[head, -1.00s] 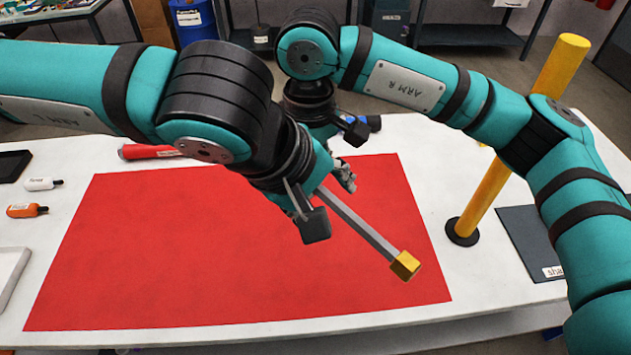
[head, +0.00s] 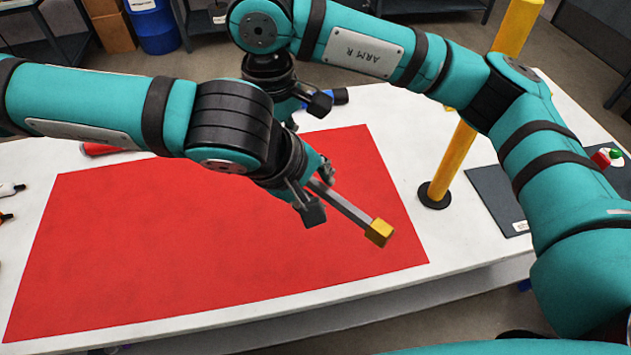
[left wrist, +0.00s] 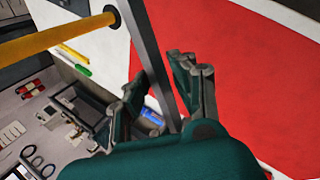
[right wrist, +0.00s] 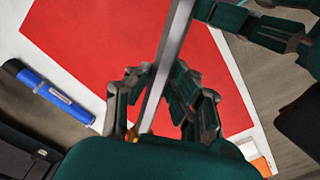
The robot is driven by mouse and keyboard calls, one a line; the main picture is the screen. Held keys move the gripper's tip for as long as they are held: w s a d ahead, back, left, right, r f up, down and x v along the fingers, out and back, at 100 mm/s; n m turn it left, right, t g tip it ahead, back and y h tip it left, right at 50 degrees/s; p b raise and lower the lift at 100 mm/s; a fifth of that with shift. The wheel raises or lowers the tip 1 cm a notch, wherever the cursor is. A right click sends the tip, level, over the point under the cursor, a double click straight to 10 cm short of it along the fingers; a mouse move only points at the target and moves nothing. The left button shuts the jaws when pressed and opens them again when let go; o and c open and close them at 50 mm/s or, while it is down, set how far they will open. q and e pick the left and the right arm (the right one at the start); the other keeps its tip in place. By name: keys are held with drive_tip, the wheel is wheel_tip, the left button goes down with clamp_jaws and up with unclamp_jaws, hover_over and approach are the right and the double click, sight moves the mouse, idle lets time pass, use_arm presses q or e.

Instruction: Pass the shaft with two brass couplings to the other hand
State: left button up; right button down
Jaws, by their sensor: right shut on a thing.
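The grey shaft slants over the red mat, a brass coupling (head: 379,232) on its near end in the head view. In the right wrist view the shaft (right wrist: 167,65) runs between the fingers of my right gripper (right wrist: 158,88), which is shut on it. A bit of brass (right wrist: 132,135) shows low there. My left gripper (head: 318,192) is around the shaft nearer the visible coupling, its fingers apart. In the left wrist view the shaft (left wrist: 148,50) passes between the left fingers (left wrist: 158,82). In the head view my left arm hides much of the right gripper and shaft.
The red mat (head: 200,240) covers much of the white table (head: 455,225). A blue cylinder (right wrist: 50,92) lies beyond the mat. The mat's front area is clear.

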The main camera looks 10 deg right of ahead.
use_arm(q)
clamp_jaws()
use_arm(e)
drive_tip(key=c, duration=1.1)
unclamp_jaws()
use_arm(q)
drive_tip(key=shift+r, duration=0.1)
use_arm(e)
drive_tip(key=shift+r, duration=0.1)
